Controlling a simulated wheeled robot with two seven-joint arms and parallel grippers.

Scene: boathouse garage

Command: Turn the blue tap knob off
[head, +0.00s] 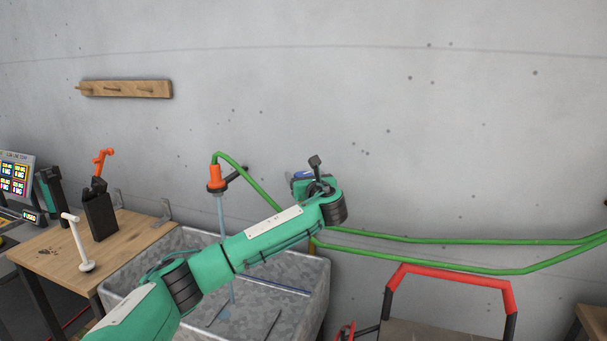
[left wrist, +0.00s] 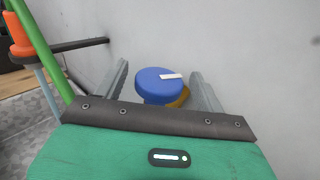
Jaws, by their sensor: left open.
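The blue tap knob (left wrist: 152,86) is round with a white mark on its top, and a yellow part shows below it. In the left wrist view it sits between the spread grey fingers of my left gripper (left wrist: 162,85), with space visible on both sides. In the head view a small blue piece of the knob (head: 302,175) shows beside my left gripper (head: 312,178), which hides most of it. An orange hose nozzle (head: 217,178) hangs by the wall, with a pale blue water stream (head: 221,215) running down from it. My right gripper is not in view.
A grey metal trough (head: 312,285) stands below my left arm. A green hose (head: 420,238) runs along the wall to the right. A wooden bench (head: 65,262) with a white stand (head: 77,243) is at left. A red-framed cart (head: 450,275) stands at lower right.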

